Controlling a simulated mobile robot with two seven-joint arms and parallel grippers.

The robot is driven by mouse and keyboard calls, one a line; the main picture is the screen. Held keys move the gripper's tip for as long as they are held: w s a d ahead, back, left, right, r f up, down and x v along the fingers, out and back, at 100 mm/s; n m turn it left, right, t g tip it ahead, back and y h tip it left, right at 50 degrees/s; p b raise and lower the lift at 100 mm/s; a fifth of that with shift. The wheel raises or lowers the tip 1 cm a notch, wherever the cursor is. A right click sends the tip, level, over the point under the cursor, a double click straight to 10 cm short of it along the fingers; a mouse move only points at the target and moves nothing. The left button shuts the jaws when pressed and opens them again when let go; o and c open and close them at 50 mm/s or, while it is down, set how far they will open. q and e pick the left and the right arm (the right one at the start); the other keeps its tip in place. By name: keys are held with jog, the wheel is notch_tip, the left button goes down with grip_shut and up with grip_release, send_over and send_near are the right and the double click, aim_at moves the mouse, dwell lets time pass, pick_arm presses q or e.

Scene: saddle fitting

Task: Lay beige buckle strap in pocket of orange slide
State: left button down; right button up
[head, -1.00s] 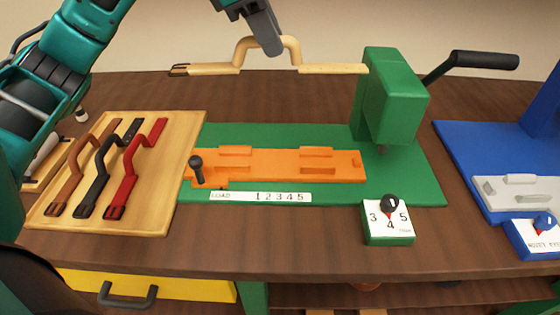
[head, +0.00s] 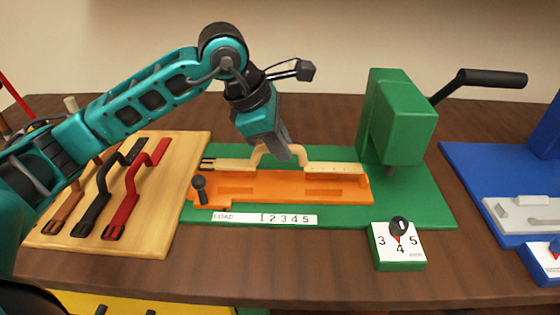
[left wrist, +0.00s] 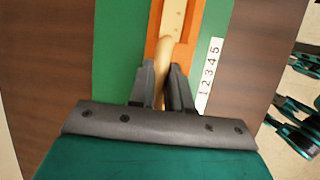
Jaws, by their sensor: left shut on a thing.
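The beige buckle strap (head: 320,167) has a raised arch in its middle and a dark buckle at its left end. My left gripper (head: 284,154) is shut on the arch. The strap lies level, lengthwise along the orange slide (head: 255,188), over its rear part. I cannot tell whether it touches the slide. In the left wrist view the strap (left wrist: 172,18) runs over the orange slide (left wrist: 153,45), and the gripper's fingers (left wrist: 166,70) close around the arch. The slide sits on a green base plate (head: 420,205). My right gripper is not in view.
A green press (head: 400,120) with a black lever stands at the slide's right end. A black knob (head: 200,188) rises at its left end. A dial box (head: 398,245) stands in front. A wooden board (head: 165,200) with brown, black and red straps lies left. A blue station (head: 480,180) is right.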

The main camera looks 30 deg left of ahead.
pick_arm(q)
jog(key=shift+f, duration=2.05)
jog(key=shift+f+b, duration=0.25)
jog(key=shift+b, duration=0.2)
jog(key=c, duration=1.1)
grip_release()
jog(key=shift+r, duration=0.1)
jog(key=shift+o, duration=0.2)
jog(key=shift+a+r+p, duration=0.1)
jog(key=shift+r+p, duration=0.25)
jog(key=shift+r, duration=0.15)
jog(key=v, duration=1.1)
jog(key=shift+s+r+p, duration=0.15)
jog(key=shift+s+p, duration=0.1)
jog(key=shift+p, duration=0.15)
